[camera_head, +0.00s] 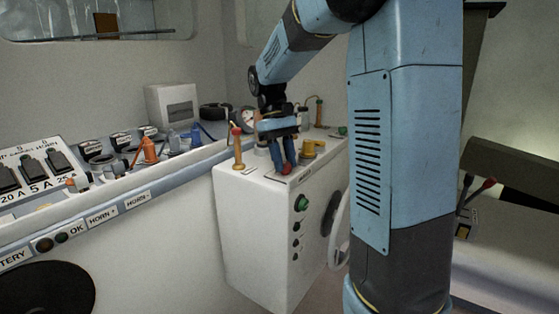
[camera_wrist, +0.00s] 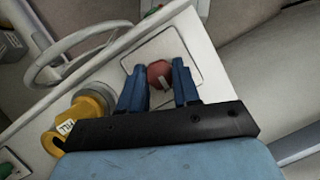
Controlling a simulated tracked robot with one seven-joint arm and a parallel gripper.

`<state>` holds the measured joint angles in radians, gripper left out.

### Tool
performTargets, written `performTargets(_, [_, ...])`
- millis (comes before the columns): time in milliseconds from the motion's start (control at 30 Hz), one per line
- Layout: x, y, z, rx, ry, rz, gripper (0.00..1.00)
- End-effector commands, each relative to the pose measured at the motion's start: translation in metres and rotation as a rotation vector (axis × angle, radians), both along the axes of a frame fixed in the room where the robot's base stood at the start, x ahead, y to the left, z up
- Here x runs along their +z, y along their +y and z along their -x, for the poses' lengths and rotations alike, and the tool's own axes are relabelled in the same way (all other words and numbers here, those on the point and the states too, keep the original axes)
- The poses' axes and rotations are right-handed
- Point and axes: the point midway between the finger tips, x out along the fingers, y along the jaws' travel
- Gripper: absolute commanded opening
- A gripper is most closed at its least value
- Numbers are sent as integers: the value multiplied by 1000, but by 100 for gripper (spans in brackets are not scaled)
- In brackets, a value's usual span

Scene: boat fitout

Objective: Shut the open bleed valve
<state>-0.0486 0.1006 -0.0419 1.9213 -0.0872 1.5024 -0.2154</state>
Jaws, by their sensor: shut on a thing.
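My gripper (camera_head: 283,166) points down at the top of the white console box. In the wrist view its two blue fingers (camera_wrist: 158,68) stand on either side of a red, many-sided knob (camera_wrist: 160,76) with a pale mark, closed on it. In the head view only a little of the red knob (camera_head: 286,170) shows below the fingertips. The knob sits on a pale square plate (camera_wrist: 190,47). A yellow fitting (camera_head: 313,148) stands just right of my gripper; it shows with a white tag in the wrist view (camera_wrist: 90,104). I cannot tell whether the valve is open.
A red-topped brass post (camera_head: 238,150) stands left of my gripper. A handwheel (camera_head: 340,228) and a green button (camera_head: 301,203) are on the box's side. A bench with switches (camera_head: 60,160) and an orange fitting (camera_head: 149,150) lies left. Two levers (camera_head: 472,192) stand far right.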

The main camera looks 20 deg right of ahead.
Motion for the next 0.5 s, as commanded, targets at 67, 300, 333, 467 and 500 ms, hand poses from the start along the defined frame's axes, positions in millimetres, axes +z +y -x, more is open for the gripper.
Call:
performTargets(67, [0, 0, -1, 6, -2, 0, 1])
performTargets(300, [0, 0, 0, 7, -1, 0, 1])
performTargets(333, [0, 0, 0, 6, -1, -1, 1])
performTargets(467, [0, 1, 0, 6, -1, -1, 36])
performTargets(500, [0, 1, 0, 6, -1, -1, 40])
